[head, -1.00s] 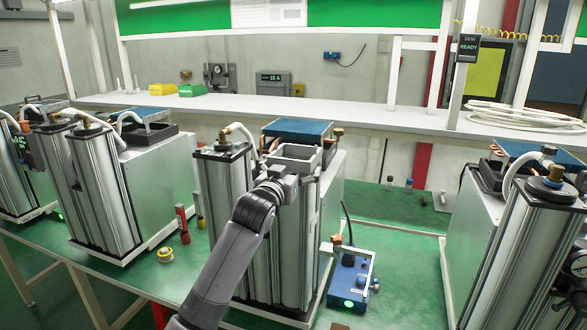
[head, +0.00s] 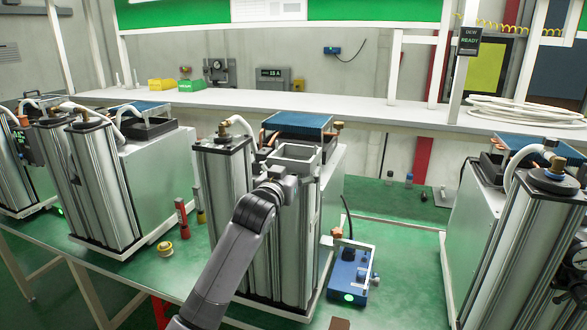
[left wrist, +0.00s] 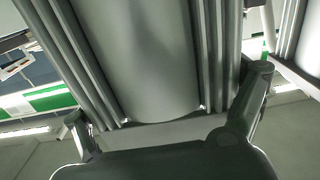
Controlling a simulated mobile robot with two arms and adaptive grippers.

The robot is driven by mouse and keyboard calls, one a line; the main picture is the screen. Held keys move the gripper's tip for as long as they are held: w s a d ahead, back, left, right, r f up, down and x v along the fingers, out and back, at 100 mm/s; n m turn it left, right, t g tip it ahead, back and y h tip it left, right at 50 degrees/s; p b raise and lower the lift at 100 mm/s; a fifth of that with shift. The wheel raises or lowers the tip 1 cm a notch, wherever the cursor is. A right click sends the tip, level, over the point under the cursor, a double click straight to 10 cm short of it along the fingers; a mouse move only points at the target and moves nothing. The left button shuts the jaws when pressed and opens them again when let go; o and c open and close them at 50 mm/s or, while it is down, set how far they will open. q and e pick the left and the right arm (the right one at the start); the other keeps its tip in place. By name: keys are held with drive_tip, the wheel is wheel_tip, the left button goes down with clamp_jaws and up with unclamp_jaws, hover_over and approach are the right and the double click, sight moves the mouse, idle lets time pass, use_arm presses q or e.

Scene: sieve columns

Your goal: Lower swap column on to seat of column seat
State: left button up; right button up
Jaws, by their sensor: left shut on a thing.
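The swap column (head: 292,225) is a tall silvery ribbed column with an open grey square collar (head: 296,154) on top. It is upright at the front of the middle unit, beside a similar column (head: 222,190) with a brass fitting. My left gripper (head: 283,183) is shut on its upper part. In the left wrist view, the column (left wrist: 145,60) stands between the fingers of my left gripper (left wrist: 165,112). The column seat is the middle unit with a grey box body (head: 332,195). Its seat is hidden, so I cannot tell whether the column touches it. My right gripper is not in view.
Similar units stand at the left (head: 160,190) and right (head: 480,220). A blue device (head: 350,275) with a green light sits close right of the held column.

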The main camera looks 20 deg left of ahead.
use_arm(q)
drive_tip(key=shift+f, duration=0.1)
drive_tip(key=o, duration=1.7)
drive_tip(key=shift+s, duration=0.2)
drive_tip(key=shift+f, duration=0.1)
drive_tip(key=shift+f, duration=0.3)
drive_tip(key=s, duration=1.2)
drive_tip(key=shift+a+r, duration=0.2)
drive_tip(key=shift+r, duration=0.1)
